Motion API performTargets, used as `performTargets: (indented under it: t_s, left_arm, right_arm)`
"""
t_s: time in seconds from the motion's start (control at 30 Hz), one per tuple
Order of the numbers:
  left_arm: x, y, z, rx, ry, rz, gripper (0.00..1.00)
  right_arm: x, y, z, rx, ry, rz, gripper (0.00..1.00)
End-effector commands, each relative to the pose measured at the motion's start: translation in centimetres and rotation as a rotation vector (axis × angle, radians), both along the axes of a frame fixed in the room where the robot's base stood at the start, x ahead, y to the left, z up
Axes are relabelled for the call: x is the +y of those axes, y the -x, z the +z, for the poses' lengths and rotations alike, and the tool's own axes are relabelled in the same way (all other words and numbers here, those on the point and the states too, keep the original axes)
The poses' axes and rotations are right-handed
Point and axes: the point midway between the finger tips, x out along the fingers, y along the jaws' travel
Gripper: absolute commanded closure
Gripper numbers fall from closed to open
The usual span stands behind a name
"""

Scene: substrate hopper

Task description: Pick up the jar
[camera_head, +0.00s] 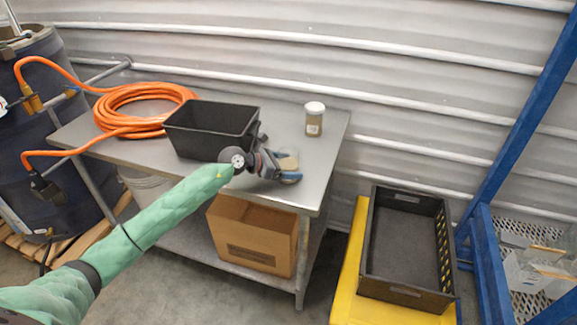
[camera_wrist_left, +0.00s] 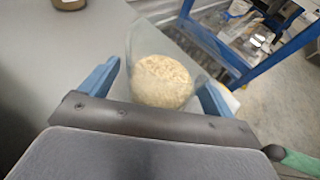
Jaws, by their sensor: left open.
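A small jar (camera_head: 314,119) with a white lid, a pale label and brownish contents stands upright at the back right of the metal table. My left gripper (camera_head: 283,168) is open near the table's front right edge, in front of the jar and apart from it. A round, beige, grainy-topped thing (camera_head: 288,163) sits at its fingers. In the left wrist view this round thing (camera_wrist_left: 162,81) lies between the two blue fingers, with a clear wall around it; I cannot tell whether they touch it. Part of a brownish round object (camera_wrist_left: 68,4) shows at that view's top edge. My right gripper is not in view.
A black bin (camera_head: 211,128) stands on the table (camera_head: 335,125) just left of my gripper, with a coiled orange hose (camera_head: 140,105) beyond. A black crate (camera_head: 407,247) on a yellow stand and a blue rack (camera_head: 487,255) are at the right. A cardboard box (camera_head: 252,232) sits below.

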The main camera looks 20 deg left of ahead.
Motion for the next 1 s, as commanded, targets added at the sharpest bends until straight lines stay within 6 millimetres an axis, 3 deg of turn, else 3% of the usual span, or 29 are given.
performTargets:
  t_s: [0.3,0.6,1.0]
  left_arm:
    - [-0.22,-0.16,-0.16,-0.001,-0.001,0.000,0.12]
    - [-0.22,-0.14,-0.16,0.000,-0.001,0.000,0.69]
    - [-0.21,-0.20,0.49,-0.003,-0.002,-0.002,0.69]
  right_arm:
    - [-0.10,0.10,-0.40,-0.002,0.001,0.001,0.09]
    - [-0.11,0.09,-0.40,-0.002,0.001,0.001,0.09]
    - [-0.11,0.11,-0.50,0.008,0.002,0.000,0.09]
